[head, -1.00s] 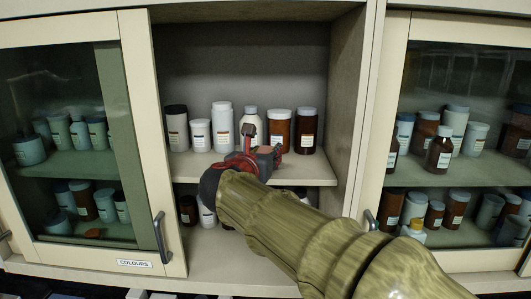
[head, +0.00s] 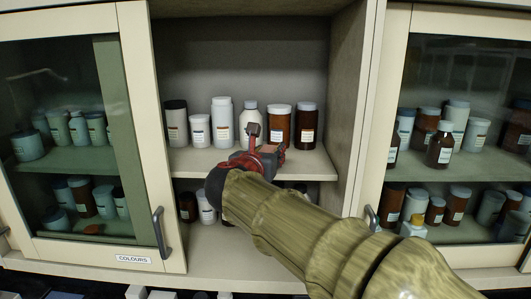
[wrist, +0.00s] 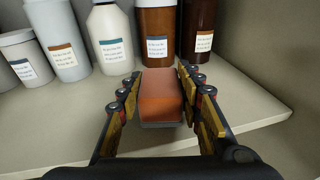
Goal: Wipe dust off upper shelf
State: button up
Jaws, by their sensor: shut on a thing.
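The upper shelf (head: 312,167) is a pale board in the open middle bay of the cabinet, and it also shows in the wrist view (wrist: 50,128). My gripper (wrist: 160,92) is shut on a reddish-brown block (wrist: 161,96) with a darker underside. In the head view my gripper (head: 262,151) is at the front part of the upper shelf, in front of the bottles. The block is just in front of a brown bottle (wrist: 157,34). Whether its underside touches the shelf I cannot tell. No dust is clearly visible.
White and brown bottles stand in a row at the back of the shelf, including a white bottle (head: 222,122) and a brown bottle (head: 306,127). Glass doors (head: 70,130) flank the bay. Bare shelf lies left and right of my gripper.

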aim_at(296, 163)
jog(key=shift+s+d+f+b, duration=0.1)
jog(key=shift+d+b, duration=0.2)
jog(key=shift+d, duration=1.5)
jog(key=shift+s+d+f+b, duration=0.1)
jog(key=shift+d+b, duration=0.2)
jog(key=shift+d, duration=1.45)
jog(key=shift+r, duration=0.1)
jog(key=shift+a, duration=0.15)
jog(key=shift+w+a+r+p, duration=0.1)
jog(key=shift+a+p, duration=0.2)
jog(key=shift+a, duration=1.6)
jog(key=shift+w+a+p, duration=0.1)
jog(key=shift+a+p, duration=0.2)
jog(key=shift+a, duration=1.6)
jog(key=shift+w, duration=0.55)
jog(key=shift+s+d+b, duration=0.15)
jog(key=shift+d+b, duration=0.35)
jog(key=shift+d, duration=3.5)
jog(key=shift+a+p, duration=0.6)
jog(key=shift+a, duration=3.5)
